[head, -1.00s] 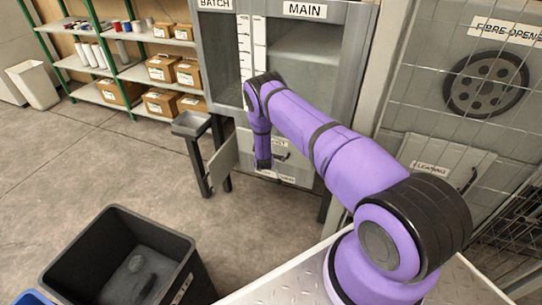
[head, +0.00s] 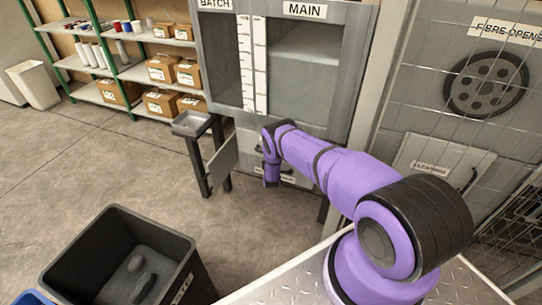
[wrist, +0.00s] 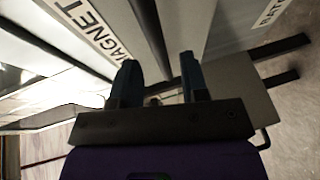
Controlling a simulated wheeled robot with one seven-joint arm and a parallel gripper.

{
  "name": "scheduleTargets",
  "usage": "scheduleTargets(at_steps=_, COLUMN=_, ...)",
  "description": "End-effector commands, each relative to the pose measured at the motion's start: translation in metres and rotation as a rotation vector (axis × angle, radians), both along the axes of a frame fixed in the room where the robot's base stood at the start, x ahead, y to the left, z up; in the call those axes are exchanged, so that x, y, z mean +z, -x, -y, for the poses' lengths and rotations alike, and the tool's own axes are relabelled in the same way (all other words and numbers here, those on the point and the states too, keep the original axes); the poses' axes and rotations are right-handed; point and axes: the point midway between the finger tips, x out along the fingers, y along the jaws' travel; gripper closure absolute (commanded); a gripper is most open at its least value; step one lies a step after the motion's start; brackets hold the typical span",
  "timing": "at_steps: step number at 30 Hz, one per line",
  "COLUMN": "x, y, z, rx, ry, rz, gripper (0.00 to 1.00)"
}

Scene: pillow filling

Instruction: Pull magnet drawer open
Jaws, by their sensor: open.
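The magnet drawer front shows at the upper left of the wrist view, with its white "MAGNET" label (wrist: 90,28) running diagonally. In the head view a white label (head: 300,180) low on the cabinet is mostly covered by my arm. My gripper (wrist: 158,72) is open, its two dark blue fingers pointing at the cabinet beside the label. A small brownish piece shows between the finger bases; I cannot tell whether it is part of a handle. I see nothing clearly held. In the head view my gripper is hidden at the arm's lower end.
The grey cabinet (head: 222,65) has "BATCH" and "MAIN" compartments above. An open grey door panel (head: 224,160) and a small tray stand (head: 191,125) are left of my arm. A black bin (head: 80,262) stands lower left. A mesh guard (head: 440,120) is at right.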

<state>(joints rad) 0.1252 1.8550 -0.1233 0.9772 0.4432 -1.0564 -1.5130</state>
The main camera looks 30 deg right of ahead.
Motion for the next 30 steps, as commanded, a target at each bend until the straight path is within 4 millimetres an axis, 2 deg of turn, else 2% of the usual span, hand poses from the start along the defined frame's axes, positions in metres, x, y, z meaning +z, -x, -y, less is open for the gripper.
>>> scheduleTargets(at_steps=6, x=-0.005, y=-0.021, z=0.012, rx=0.0, ry=0.0, rz=0.001, gripper=0.59)
scheduleTargets(at_steps=12, x=-0.007, y=-0.032, z=0.018, rx=-0.001, ry=0.001, rz=0.001, gripper=0.59)
scheduleTargets(at_steps=25, x=-0.007, y=-0.036, z=0.02, rx=0.0, ry=0.0, rz=0.0, gripper=0.59)
scheduleTargets(at_steps=26, x=-0.007, y=-0.036, z=0.02, rx=0.0, ry=0.0, rz=0.0, gripper=0.64)
scheduleTargets(at_steps=30, x=-0.007, y=-0.036, z=0.02, rx=0.0, ry=0.0, rz=0.0, gripper=0.96)
